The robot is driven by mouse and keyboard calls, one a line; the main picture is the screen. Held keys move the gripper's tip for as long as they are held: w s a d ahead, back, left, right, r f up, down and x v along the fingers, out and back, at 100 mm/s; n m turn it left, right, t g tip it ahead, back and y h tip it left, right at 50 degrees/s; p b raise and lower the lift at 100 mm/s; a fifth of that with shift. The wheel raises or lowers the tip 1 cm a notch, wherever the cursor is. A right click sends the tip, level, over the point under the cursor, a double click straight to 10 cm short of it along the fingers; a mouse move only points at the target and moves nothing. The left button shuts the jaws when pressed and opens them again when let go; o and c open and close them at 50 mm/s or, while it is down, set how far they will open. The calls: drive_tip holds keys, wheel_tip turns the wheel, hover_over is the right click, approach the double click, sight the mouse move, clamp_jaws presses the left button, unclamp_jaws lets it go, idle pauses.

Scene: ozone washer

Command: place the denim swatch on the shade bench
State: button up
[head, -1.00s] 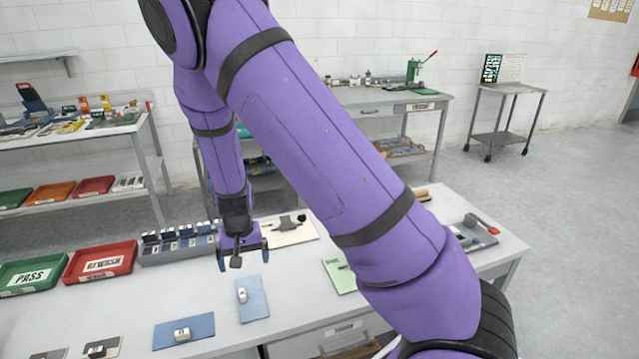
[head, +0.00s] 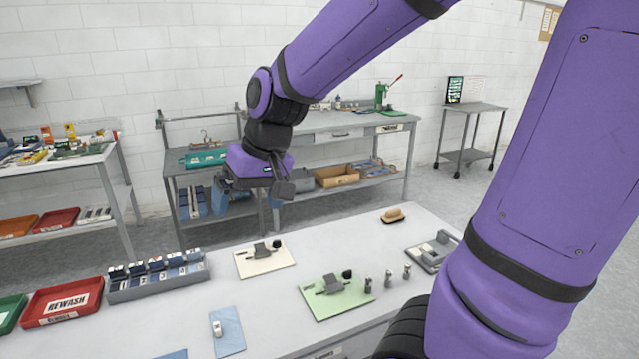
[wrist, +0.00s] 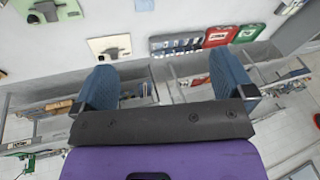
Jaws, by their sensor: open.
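A blue denim swatch (head: 228,338) with a white tag on it lies on the near table (head: 190,315). The edge of another blue swatch (head: 172,355) shows at the bottom of the head view. My gripper (head: 248,200) hangs beyond the near table, in front of the back bench (head: 340,122). In the wrist view my gripper (wrist: 163,75) is open, its two blue fingers wide apart with nothing between them. I cannot tell from any readable sign which surface is the shade bench; the label on the back bench is too small to read.
The near table holds a red REWASH tray (head: 62,302), a grey rack (head: 157,282), a cream board (head: 264,260), a green board (head: 335,297) and a brush (head: 393,215). A green press (head: 380,97) stands on the back bench. A wheeled cart (head: 473,108) is at the right.

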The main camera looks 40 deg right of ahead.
drive_tip(key=s+d+r+t+h, duration=0.1)
drive_tip(key=s+r, duration=0.2)
drive_tip(key=s, duration=0.3)
drive_tip(key=s+d+r+t+h, duration=0.1)
drive_tip(key=s+d+r, duration=0.1)
drive_tip(key=s, duration=0.5)
drive_tip(key=shift+s+d+r+n, duration=0.3)
drive_tip(key=shift+r+n, duration=0.1)
drive_tip(key=shift+r, duration=0.2)
drive_tip(key=shift+w+a, duration=0.1)
